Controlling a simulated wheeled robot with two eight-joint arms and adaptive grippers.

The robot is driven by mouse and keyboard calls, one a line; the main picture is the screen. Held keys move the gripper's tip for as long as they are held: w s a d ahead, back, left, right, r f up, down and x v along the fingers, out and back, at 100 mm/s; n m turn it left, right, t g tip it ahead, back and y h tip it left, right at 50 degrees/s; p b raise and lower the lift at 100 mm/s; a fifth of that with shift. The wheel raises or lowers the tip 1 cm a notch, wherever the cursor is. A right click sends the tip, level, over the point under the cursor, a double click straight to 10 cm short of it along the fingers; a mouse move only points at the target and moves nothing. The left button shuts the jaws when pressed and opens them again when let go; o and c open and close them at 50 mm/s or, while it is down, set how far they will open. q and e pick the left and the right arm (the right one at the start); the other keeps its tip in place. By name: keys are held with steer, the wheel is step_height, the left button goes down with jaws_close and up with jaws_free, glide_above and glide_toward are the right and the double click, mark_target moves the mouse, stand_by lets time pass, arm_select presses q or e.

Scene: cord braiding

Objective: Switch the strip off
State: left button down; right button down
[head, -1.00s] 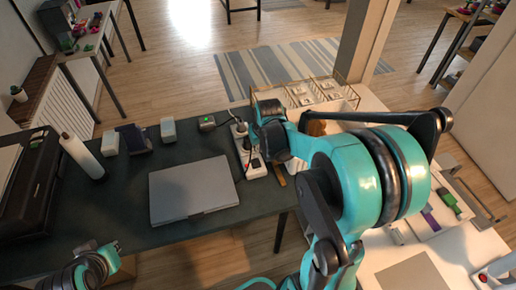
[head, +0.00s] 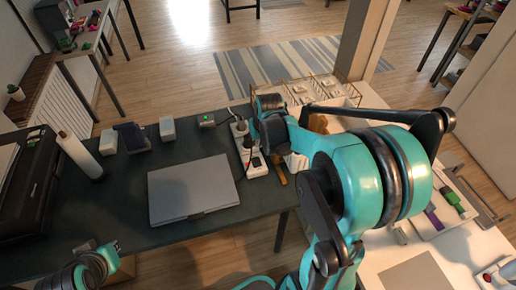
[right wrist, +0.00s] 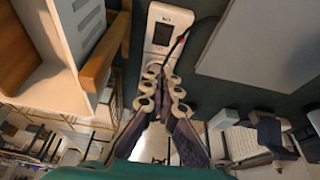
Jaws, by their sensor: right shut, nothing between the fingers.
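The white power strip (head: 255,167) lies at the right edge of the dark desk, with plugs and cords at its far part. In the right wrist view the strip (right wrist: 158,52) shows a dark rocker switch (right wrist: 163,34) near its end, and a cord crosses over it beside a small red spot. My right gripper (right wrist: 164,84) is shut and empty, its fingertips in front of the strip in that view. I cannot tell whether they touch it.
A closed grey laptop (head: 193,188) lies left of the strip. A small dark box with a green light (head: 206,120) stands behind it. A wooden piece (head: 279,170) is close on the strip's right. A white table (head: 375,265) stands at the right.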

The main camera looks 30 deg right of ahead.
mark_target(256, 159)
steer(key=b+x, duration=0.1)
steer(key=x, duration=0.3)
steer(key=b+x, duration=0.2)
steer(key=x, duration=0.1)
steer(key=b+x, duration=0.1)
steer(key=x, duration=0.3)
steer(key=shift+s+f+b, duration=0.15)
steer(key=shift+f+b, duration=0.2)
steer(key=shift+f, duration=0.6)
steer(key=shift+w+f+b, duration=0.25)
steer(key=shift+f+b, duration=0.25)
steer(key=shift+b, duration=0.05)
steer(key=shift+s+r, duration=0.1)
steer(key=shift+r, duration=0.1)
steer(key=shift+s, duration=0.1)
